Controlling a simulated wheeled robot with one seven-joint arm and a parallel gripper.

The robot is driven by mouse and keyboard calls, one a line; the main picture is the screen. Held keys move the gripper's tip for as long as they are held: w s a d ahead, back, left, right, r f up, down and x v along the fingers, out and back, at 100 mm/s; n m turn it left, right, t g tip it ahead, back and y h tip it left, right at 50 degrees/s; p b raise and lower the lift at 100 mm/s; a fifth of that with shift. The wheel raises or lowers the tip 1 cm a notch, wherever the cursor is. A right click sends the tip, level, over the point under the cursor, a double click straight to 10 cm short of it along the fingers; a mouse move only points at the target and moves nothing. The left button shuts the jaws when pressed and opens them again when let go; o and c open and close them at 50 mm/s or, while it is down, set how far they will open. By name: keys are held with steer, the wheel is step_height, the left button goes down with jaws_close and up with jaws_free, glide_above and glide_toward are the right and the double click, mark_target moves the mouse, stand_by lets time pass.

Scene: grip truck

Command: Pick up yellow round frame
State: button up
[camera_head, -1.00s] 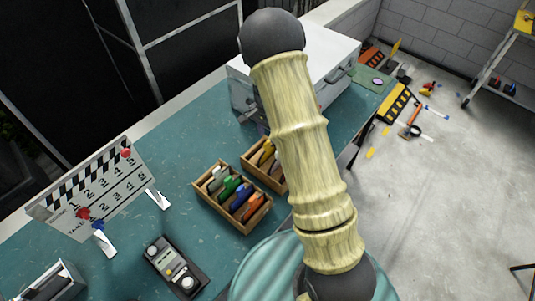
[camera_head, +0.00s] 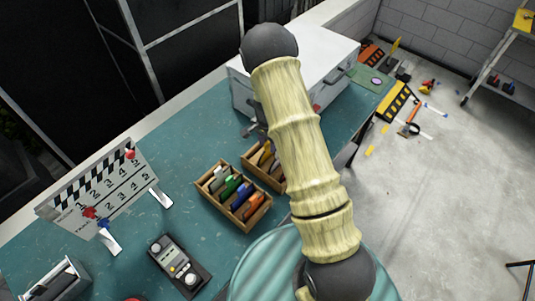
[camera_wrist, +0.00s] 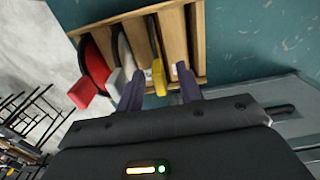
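The yellow round frame (camera_wrist: 158,76) shows in the wrist view as a narrow yellow piece standing edge-on in a slot of a wooden rack (camera_wrist: 172,30). My gripper (camera_wrist: 160,88) is open, with one purple finger on each side of the yellow piece. I cannot tell whether either finger touches it. In the camera_head view, a bit of yellow (camera_head: 265,156) shows in the rear wooden rack (camera_head: 250,163). My arm hides most of that rack, and my gripper cannot be made out there.
A red piece (camera_wrist: 96,60) and a white piece (camera_wrist: 124,55) stand beside the yellow one. A second rack (camera_head: 212,199) with several coloured pieces, a clapperboard (camera_head: 108,190), a light meter (camera_head: 178,262) and a white case (camera_head: 318,58) are on the teal table (camera_head: 170,130).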

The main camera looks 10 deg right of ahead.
jaws_close()
step_height(320, 180, up, 10)
steer(key=b, duration=0.3)
stand_by(0.5)
stand_by(0.3)
